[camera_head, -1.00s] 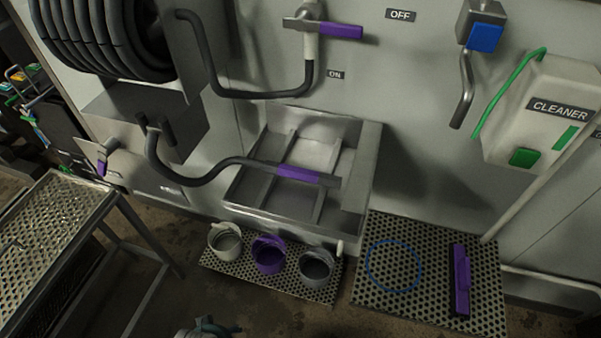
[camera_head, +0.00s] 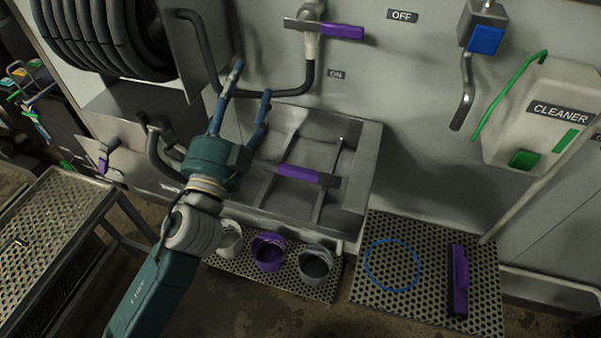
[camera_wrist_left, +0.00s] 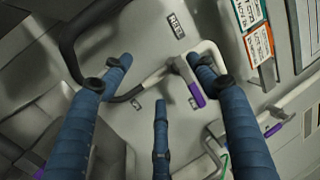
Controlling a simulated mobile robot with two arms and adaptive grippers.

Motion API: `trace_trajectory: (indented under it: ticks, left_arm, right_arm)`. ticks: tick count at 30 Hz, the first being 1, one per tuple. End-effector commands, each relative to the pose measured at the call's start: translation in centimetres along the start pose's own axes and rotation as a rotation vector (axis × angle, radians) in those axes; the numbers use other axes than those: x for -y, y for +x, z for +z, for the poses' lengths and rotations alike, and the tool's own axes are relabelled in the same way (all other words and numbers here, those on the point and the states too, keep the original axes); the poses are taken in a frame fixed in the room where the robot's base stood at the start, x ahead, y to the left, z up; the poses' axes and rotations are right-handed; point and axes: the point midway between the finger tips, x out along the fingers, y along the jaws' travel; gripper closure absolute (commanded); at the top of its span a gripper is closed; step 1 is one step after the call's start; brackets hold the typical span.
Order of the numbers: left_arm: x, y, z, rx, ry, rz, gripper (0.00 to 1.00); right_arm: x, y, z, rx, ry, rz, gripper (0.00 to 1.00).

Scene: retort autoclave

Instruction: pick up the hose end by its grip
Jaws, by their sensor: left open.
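The hose end has a purple grip (camera_head: 300,174) and lies across the bars of the metal basin (camera_head: 364,180) under the wall valve. Its black hose runs left and is partly hidden behind my left gripper. My left gripper (camera_head: 252,78) is open and empty, with its blue fingers raised up and to the left of the purple grip in the head view. It does not touch the grip. In the left wrist view the spread fingers (camera_wrist_left: 160,62) point at the wall with the valve's purple lever (camera_wrist_left: 197,94). My right gripper is in neither view.
A purple-handled valve (camera_head: 340,31) sits on the wall above the basin. Several small buckets (camera_head: 268,254) stand on a perforated mat below it. A second mat (camera_head: 430,300) holds a blue ring and a purple brush-like object. A perforated bench (camera_head: 60,215) stands left.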

Motion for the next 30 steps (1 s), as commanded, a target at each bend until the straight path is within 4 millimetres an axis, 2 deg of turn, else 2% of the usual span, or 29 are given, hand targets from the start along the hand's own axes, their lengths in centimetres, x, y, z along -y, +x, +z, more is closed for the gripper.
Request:
trace_trajectory:
  ticks: [1,2,3,4,5,6,8,9,11,12,14,15,18,21,24,30]
  left_arm:
    - [3.0,1.6,-4.2,-0.154,0.21,-0.126,0.41]
    - [4.1,1.9,-6.9,-0.245,0.339,-0.195,0.41]
    - [4.9,1.9,-10.4,-0.366,0.512,-0.284,0.41]
    - [4.9,1.6,-12.9,-0.456,0.645,-0.347,0.41]
    - [4.4,1.1,-15.1,-0.547,0.781,-0.406,0.41]
    - [3.0,0.3,-17.6,-0.67,0.96,-0.477,0.41]
    - [-0.2,-1.0,-19.8,-0.854,1.226,-0.565,0.41]
    - [-3.0,-1.8,-20.2,-0.976,1.396,-0.608,0.41]
    - [-7.2,-2.6,-19.1,-1.154,1.626,-0.645,0.41]
    - [-9.7,-2.9,-17.6,-1.265,1.76,-0.655,0.41]
    - [-12.8,-3.1,-14.6,-1.42,1.931,-0.648,0.41]
    - [-14.4,-3.2,-12.5,-1.513,2.022,-0.634,0.41]
    - [-16.7,-3.2,-7.7,-1.691,2.175,-0.584,0.41]
    - [-17.7,-3.2,-5.1,-1.789,2.242,-0.547,0.41]
    - [-18.8,-3.0,-4.8,-1.821,2.259,-0.536,0.41]
    - [-21.7,-2.5,-6.0,-1.82,2.255,-0.535,0.41]
  right_arm:
    - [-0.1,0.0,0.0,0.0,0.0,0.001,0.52]
    - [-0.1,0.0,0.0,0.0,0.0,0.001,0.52]
    - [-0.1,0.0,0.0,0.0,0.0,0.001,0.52]
    - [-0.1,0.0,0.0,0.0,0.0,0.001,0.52]
    - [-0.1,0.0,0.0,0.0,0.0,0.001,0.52]
    - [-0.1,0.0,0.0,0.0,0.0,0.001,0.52]
    - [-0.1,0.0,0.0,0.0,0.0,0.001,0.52]
    - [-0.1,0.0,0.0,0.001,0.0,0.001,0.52]
    - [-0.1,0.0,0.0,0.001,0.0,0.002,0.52]
    - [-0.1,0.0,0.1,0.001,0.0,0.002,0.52]
    - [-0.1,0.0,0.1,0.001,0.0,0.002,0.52]
    - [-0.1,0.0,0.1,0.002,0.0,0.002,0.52]
    - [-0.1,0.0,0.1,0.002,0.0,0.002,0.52]
    - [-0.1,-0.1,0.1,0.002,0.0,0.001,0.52]
    - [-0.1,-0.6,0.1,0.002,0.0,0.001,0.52]
    - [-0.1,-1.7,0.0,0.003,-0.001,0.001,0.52]
